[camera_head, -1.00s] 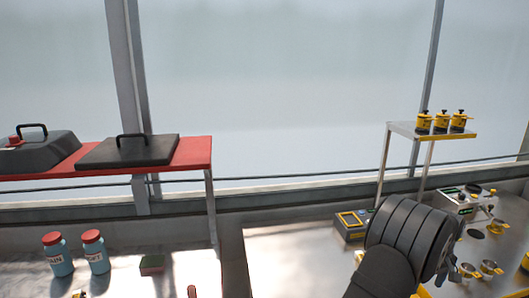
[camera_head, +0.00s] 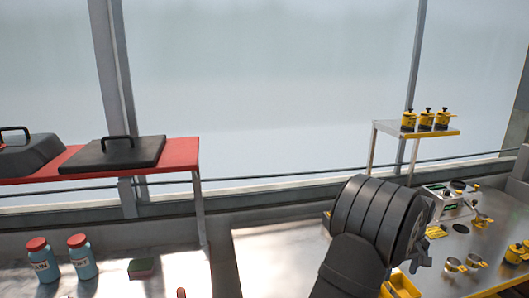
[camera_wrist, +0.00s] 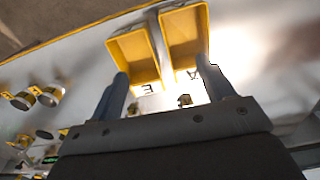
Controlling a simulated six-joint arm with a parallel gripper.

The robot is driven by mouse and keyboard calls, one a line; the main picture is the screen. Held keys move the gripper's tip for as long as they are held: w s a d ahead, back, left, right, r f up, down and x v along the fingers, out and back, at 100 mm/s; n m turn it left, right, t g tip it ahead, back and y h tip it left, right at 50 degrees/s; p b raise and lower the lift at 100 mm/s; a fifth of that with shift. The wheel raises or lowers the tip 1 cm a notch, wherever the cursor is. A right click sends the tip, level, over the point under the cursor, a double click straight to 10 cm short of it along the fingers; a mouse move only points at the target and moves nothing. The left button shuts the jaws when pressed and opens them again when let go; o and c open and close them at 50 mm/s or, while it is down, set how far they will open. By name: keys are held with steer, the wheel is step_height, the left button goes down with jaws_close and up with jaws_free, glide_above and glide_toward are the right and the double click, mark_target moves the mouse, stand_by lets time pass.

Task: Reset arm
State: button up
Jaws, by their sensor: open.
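My arm reaches over the right part of the bench in the head view, and its dark, ribbed wrist hides part of the bench. My gripper shows in the wrist view (camera_wrist: 163,84), with two grey fingers spread apart and nothing between them. Beyond the fingertips are two yellow bins side by side, a left one (camera_wrist: 134,58) and a right one (camera_wrist: 186,34), with letters on the white surface by them. A yellow bin (camera_head: 403,284) also shows beside my arm in the head view.
Yellow-topped pots (camera_head: 426,121) stand on a small raised shelf (camera_head: 389,127). Small metal cups (camera_head: 453,264) and an instrument (camera_head: 440,197) are at right. Two blue jars (camera_head: 82,262), a sponge (camera_head: 142,267) and a red shelf (camera_head: 181,155) with dark lids are at left. The middle bench is clear.

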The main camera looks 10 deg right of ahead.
steer(key=w+a+f, duration=0.2)
steer(key=w+a, duration=1.3)
steer(key=a, duration=0.3)
steer(key=w+a, duration=0.3)
steer(key=a, duration=0.8)
steer(key=w+a+f+m, duration=0.1)
steer(key=w+a, duration=0.3)
steer(key=a, duration=0.8)
steer(key=shift+w, duration=0.15)
